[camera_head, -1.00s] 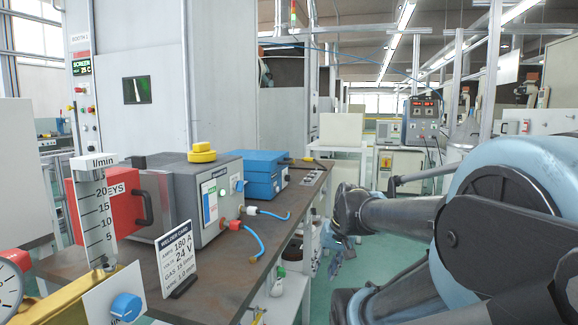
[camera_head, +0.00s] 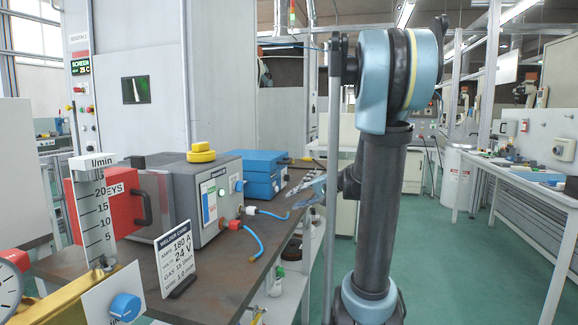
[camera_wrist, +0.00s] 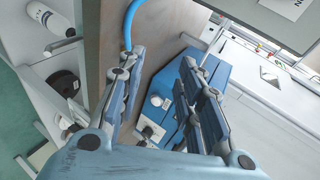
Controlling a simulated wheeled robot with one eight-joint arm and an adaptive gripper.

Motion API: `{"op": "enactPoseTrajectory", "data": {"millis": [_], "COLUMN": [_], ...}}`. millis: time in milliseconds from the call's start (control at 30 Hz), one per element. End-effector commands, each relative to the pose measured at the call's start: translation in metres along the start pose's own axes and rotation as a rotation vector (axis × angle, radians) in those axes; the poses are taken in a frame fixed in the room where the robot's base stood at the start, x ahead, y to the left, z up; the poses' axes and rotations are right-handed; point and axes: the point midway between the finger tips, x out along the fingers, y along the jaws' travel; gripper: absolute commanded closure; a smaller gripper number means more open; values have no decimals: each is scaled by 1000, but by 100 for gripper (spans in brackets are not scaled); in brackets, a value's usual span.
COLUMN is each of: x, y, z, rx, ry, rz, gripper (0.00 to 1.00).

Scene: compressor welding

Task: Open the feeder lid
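I cannot tell for certain which one is the feeder with the lid; both look closed. My gripper (camera_head: 310,190) is over the bench's right edge, to the right of the blue box. In the wrist view my gripper (camera_wrist: 160,62) is open and empty, its fingers wide apart, with the blue box beyond them.
A blue hose (camera_head: 256,240) lies on the workbench (camera_head: 225,275). A welder card (camera_head: 176,258), a red case (camera_head: 105,205) and a flow gauge (camera_head: 97,215) stand at the front left. Shelves with bottles are below the bench. Green floor is free at the right.

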Motion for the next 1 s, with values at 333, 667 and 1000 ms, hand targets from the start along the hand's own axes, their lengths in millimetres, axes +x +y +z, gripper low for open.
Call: {"op": "enactPoseTrajectory", "data": {"millis": [333,667,1000], "x": [5,-8,-18], "y": [-22,-20,-13], "z": [-100,-186,-221], "rx": [116,216,258], "ry": [87,167,202], "rz": [-270,-518,-629], "gripper": [67,67,67]}}
